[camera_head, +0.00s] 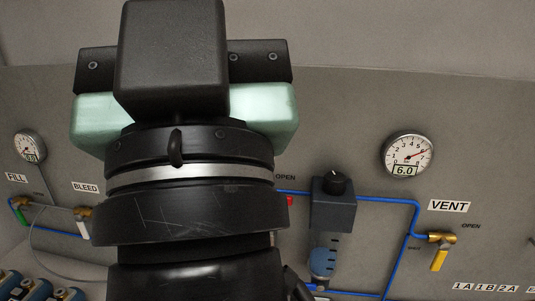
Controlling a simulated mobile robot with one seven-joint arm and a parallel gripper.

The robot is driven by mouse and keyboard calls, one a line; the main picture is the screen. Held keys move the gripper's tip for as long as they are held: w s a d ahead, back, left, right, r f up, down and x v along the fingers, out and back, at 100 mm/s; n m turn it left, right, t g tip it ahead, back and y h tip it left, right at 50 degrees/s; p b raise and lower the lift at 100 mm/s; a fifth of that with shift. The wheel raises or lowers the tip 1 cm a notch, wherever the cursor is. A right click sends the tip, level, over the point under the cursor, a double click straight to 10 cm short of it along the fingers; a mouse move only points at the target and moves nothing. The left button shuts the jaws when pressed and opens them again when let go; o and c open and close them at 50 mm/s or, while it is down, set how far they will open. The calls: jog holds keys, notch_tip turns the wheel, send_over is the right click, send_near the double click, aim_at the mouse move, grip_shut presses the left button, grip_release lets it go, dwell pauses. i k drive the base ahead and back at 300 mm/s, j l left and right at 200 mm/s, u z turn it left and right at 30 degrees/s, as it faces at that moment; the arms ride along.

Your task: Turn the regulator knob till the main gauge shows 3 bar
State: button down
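The regulator is a dark grey box (333,212) with a black round knob (334,183) on top, on the panel right of my arm. A light mark shows on the knob. A round white gauge (408,146), which I take for the main gauge, is above and right of the knob. Its red needle points to the upper right and its display reads 6.0. My gripper (180,90) fills the left middle of the view, seen from behind, left of the knob in the picture. Its fingers are hidden by its own body, so I cannot see their opening or any contact.
A VENT valve with a yellow handle (439,259) is right of the regulator. A smaller gauge (30,146), a FILL valve (20,209) and a BLEED valve (83,223) are at left. Blue tubing (398,266) runs along the panel. A blue-bottomed bowl (322,264) hangs under the regulator.

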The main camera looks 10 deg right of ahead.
aim_at(334, 182)
jog(key=i+l, duration=0.2)
jog(key=i, duration=0.2)
jog(key=i+l, duration=0.15)
jog(key=i, duration=0.3)
jog(key=l+z, duration=0.05)
